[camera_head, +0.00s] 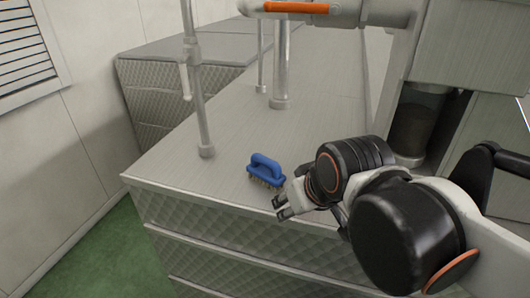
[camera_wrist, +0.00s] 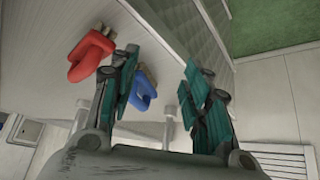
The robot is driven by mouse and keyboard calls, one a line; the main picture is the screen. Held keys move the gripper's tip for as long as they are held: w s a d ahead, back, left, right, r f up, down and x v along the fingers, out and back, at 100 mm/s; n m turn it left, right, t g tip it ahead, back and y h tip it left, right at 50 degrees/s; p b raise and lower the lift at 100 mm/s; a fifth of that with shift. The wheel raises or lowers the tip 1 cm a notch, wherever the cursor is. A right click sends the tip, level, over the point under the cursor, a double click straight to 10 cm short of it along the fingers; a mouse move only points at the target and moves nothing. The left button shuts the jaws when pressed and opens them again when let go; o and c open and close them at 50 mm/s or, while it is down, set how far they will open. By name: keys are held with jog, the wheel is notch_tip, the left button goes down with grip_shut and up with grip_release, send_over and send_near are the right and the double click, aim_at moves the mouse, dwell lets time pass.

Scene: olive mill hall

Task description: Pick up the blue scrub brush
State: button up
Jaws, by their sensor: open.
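The blue scrub brush (camera_head: 266,167) stands bristles down on the metal counter top (camera_head: 225,140), near its front edge, with its looped handle up. My gripper (camera_head: 281,207) is open and empty, just to the right and in front of the brush, close to the counter's front edge. In the wrist view, the blue brush (camera_wrist: 145,94) shows beyond my open gripper (camera_wrist: 161,62), partly hidden behind the left finger. I cannot tell the exact gap between finger and brush; nothing is between the fingertips.
A red-handled brush (camera_wrist: 88,56) lies left of the blue one in the wrist view; it is not visible in the head view. A metal post (camera_head: 201,110) and a thicker post (camera_head: 281,70) rise from the counter behind the brush. Green floor (camera_head: 100,255) lies front left.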

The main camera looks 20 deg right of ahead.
jog(key=w+r+n+p, duration=0.2)
jog(key=w+r, duration=0.2)
jog(key=r, duration=0.2)
jog(key=n+g, duration=0.2)
jog(key=n, duration=0.2)
send_near(266, 159)
jog(key=x, duration=0.4)
jog(key=shift+a+f, duration=0.15)
jog(key=shift+a, duration=0.15)
jog(key=x, duration=0.4)
jog(key=shift+w+d, duration=0.25)
jog(key=shift+d, duration=0.15)
jog(key=shift+w+f, duration=0.15)
jog(key=shift+f, duration=0.45)
grip_shut()
